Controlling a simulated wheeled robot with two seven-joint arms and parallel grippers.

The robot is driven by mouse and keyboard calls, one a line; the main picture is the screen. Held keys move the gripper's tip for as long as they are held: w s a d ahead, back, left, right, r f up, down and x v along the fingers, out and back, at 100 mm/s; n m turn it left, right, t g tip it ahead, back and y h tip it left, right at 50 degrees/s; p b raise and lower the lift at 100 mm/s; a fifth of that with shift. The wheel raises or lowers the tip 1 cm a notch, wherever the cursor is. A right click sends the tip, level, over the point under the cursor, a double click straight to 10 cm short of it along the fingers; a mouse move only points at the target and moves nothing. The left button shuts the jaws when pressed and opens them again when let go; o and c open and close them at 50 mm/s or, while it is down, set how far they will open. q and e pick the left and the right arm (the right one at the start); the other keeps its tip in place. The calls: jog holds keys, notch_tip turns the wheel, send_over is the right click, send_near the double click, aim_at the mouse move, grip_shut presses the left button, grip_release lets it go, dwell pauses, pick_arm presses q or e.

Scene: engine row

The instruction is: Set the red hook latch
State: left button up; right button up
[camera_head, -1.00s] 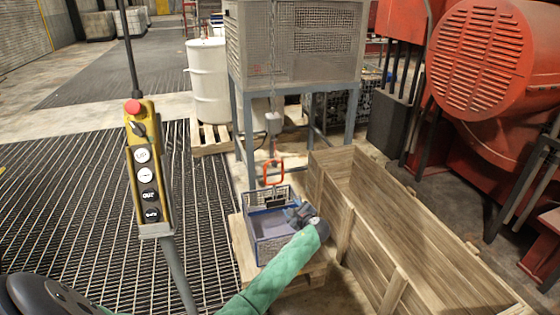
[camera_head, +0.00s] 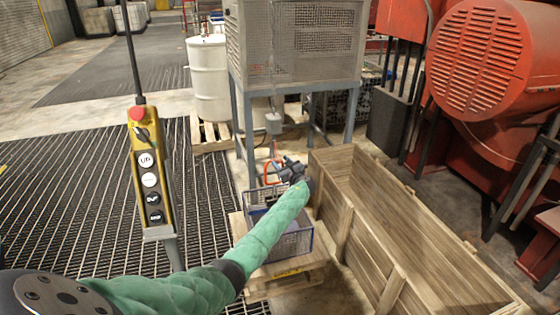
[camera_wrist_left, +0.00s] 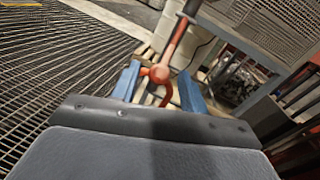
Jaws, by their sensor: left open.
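The red hook (camera_head: 267,172) hangs below the grey hoist block (camera_head: 273,123), above the wire basket (camera_head: 296,243). My left gripper (camera_head: 284,166) is at the hook's right side in the head view, with its arm reaching over the basket. In the left wrist view, the red hook (camera_wrist_left: 163,72) stands between the open blue fingers (camera_wrist_left: 160,86). I cannot tell whether a finger touches it. The latch is not clear at this size, and part of the hook is hidden by the gripper. My right gripper is not in view.
A yellow button pendant (camera_head: 150,180) hangs left of my arm. A long wooden crate (camera_head: 345,235) stands close on the right. The basket sits on a wooden pallet (camera_head: 287,277). A metal stand (camera_head: 234,105) and a white drum (camera_head: 209,80) are behind.

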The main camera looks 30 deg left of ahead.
pick_arm(q)
jog(key=shift+x, duration=0.75)
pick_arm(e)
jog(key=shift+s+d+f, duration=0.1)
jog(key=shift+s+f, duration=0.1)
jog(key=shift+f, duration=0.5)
pick_arm(q)
jog(key=shift+c, duration=0.2)
grip_shut()
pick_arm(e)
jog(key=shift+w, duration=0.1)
pick_arm(q)
jog(key=shift+r, duration=0.15)
